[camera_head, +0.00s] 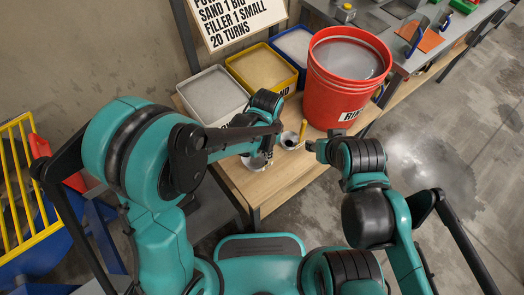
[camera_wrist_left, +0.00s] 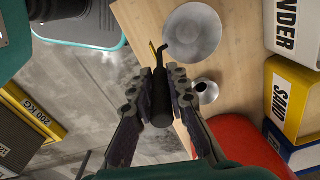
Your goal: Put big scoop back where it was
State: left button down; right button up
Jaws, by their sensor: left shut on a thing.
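The big scoop, a round grey metal bowl (camera_wrist_left: 193,35) with a black handle (camera_wrist_left: 161,98), is held by my left gripper (camera_wrist_left: 160,85). The fingers are shut around the handle. In the head view the bowl (camera_head: 257,162) shows low over the wooden table's front left part, below my left gripper (camera_head: 271,146). I cannot tell whether the bowl touches the table. A smaller metal scoop (camera_head: 290,140) is to its right, and it also shows in the left wrist view (camera_wrist_left: 206,90). My right gripper (camera_head: 314,147) is near the smaller scoop; its finger opening is unclear.
A red bucket (camera_head: 316,88) of grey material stands at the wooden table's (camera_head: 288,172) right. Behind are a white bin (camera_head: 189,88), a yellow sand bin (camera_head: 297,82) and a blue bin (camera_head: 275,41). A lettered sign (camera_head: 236,17) is above. Some table front is bare.

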pick_arm(q)
notch_tip(320, 180, down, 4)
jog(key=shift+s+d+r+b, duration=0.15)
jog(key=shift+b, duration=1)
jog(key=shift+r, duration=0.15)
jog(key=c, duration=1.5)
grip_release()
